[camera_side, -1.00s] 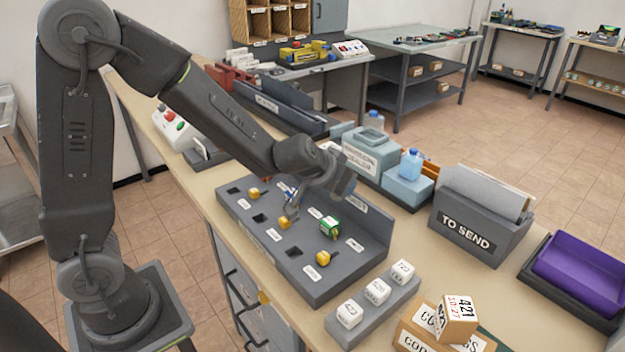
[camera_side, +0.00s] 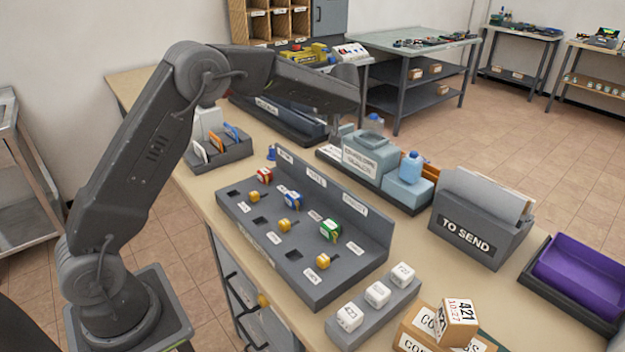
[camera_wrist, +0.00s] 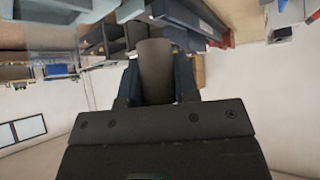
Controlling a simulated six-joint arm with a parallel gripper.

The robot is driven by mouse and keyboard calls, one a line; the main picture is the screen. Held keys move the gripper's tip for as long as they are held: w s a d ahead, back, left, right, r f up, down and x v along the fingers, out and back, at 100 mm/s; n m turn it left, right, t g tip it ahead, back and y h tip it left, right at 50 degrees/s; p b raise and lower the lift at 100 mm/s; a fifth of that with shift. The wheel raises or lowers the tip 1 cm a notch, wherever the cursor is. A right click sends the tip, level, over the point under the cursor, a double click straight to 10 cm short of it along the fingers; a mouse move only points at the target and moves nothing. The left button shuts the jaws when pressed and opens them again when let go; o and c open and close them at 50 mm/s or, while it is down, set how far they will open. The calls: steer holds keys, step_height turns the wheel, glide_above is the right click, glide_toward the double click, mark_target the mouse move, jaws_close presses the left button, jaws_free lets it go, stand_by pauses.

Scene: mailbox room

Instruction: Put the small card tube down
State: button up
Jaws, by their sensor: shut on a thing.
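The card tube (camera_wrist: 156,70) is a plain grey-brown cylinder in the wrist view. My gripper (camera_wrist: 157,80) is shut on it, with one dark finger on each side. The tube points away from the gripper's palm, and the room beyond looks upside down. In the side view my arm is raised and reaches towards the back of the bench. There the fingers and the tube are not clearly seen behind my wrist.
A grey slotted rack (camera_side: 325,290) with small coloured pieces lies on the bench (camera_side: 480,290). A labelled grey box (camera_side: 367,158), the TO SEND holder (camera_side: 467,233) and a purple tray (camera_side: 585,272) stand to the right. A small organiser (camera_side: 222,150) stands left of the rack.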

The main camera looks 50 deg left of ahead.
steer(key=shift+s+a+f+n+g+y, duration=0.3)
steer(key=shift+a+f+n+g, duration=0.6)
steer(key=shift+f, duration=1.9)
steer(key=shift+s+a+f+n+g+y, duration=0.1)
steer(key=shift+s+a+f+n+g, duration=0.75)
steer(key=shift+f, duration=1.95)
steer(key=shift+w+a+f+n+g+y, duration=0.15)
steer(key=shift+a+f+n+g, duration=0.4)
steer(key=shift+a+f+n, duration=1.5)
steer(key=shift+s+d+f+m, duration=0.1)
steer(key=shift+d+f+m, duration=0.3)
steer(key=shift+f, duration=0.15)
steer(key=shift+s+d+f+m, duration=0.1)
steer(key=shift+d+f+m, duration=0.2)
steer(key=shift+f+m, duration=0.15)
